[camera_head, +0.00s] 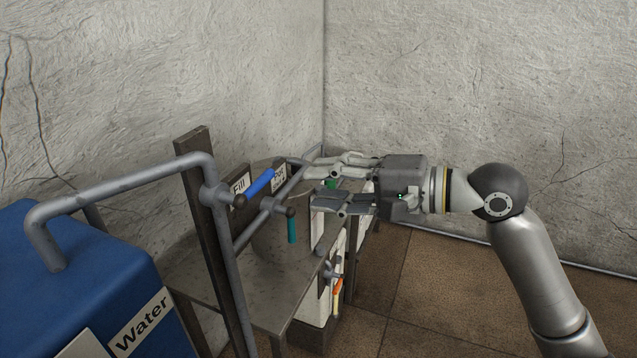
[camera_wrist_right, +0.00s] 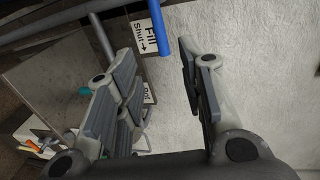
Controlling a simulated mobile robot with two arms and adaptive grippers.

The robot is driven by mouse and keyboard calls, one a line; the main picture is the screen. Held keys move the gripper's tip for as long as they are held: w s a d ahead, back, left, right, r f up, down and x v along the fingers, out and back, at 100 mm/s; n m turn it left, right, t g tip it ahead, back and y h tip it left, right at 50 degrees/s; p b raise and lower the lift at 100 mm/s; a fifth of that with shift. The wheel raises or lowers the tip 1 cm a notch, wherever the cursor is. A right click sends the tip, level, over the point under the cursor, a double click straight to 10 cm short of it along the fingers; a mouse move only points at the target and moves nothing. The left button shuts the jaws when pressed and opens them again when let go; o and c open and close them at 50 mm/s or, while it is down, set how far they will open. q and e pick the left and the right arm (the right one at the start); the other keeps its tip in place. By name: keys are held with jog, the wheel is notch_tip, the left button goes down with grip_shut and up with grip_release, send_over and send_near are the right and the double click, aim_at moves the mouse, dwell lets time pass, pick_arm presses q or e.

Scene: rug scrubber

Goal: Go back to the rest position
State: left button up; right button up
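My right gripper (camera_head: 312,187) reaches in from the right in the head view, pointing left over the pipework. Its two fingers are spread apart and nothing shows between them. In the right wrist view my right gripper (camera_wrist_right: 156,55) is also open, with a wide gap between its fingers. A blue valve handle (camera_head: 260,184) lies to the left of the fingertips, beside a "Fill" sign; this handle (camera_wrist_right: 160,27) also shows beyond the fingers in the wrist view, apart from them. A green part (camera_head: 331,183) shows behind the fingers in the head view. My left gripper is not in view.
A blue water tank (camera_head: 75,265) with a grey pipe stands at the left. A teal handle (camera_head: 291,229) hangs below the pipe valve, and an orange handle (camera_head: 338,287) sits lower right. Rough walls (camera_head: 480,80) close the corner. Tiled floor (camera_head: 440,300) is open at the right.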

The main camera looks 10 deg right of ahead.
jog(key=b+v, duration=0.1)
jog(key=v, duration=0.8)
dwell(0.4)
